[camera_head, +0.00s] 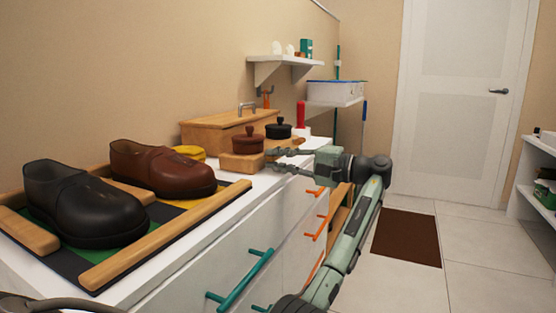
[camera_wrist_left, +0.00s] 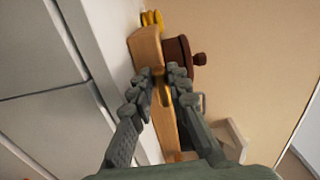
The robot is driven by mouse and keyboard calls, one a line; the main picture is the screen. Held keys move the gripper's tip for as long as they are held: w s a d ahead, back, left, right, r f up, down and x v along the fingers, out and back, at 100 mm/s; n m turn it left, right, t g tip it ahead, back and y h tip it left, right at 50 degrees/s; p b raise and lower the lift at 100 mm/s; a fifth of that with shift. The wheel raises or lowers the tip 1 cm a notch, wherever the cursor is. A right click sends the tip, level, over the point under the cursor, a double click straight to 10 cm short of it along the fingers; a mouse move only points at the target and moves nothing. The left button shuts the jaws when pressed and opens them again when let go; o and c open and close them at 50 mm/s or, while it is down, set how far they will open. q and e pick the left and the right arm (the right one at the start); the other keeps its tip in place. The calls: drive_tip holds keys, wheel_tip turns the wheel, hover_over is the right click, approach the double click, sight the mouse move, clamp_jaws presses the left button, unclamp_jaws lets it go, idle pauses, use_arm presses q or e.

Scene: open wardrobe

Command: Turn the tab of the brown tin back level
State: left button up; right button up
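The brown tin (camera_head: 248,141) has a round lid with a knob on top and sits on a light wooden block (camera_head: 242,162) on the white cabinet. In the left wrist view the brown tin (camera_wrist_left: 176,50) appears sideways, its knob (camera_wrist_left: 200,59) pointing right, with the wooden block (camera_wrist_left: 146,48) beside it. My left gripper (camera_head: 271,158) is just right of the block in the head view. Its two fingers (camera_wrist_left: 164,72) are apart, with a yellowish strip showing between them. Whether they touch the tin is unclear. The tab's tilt cannot be made out.
A black tin (camera_head: 279,130) stands just behind the brown one. A wooden box (camera_head: 215,133) with a metal handle is at the back. Black (camera_head: 75,205) and brown shoes (camera_head: 160,170) fill a framed tray (camera_head: 175,238) at front left. Teal (camera_head: 240,283) and orange handles jut from the drawers.

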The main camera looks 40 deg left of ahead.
use_arm(q)
drive_tip(key=o, duration=0.3)
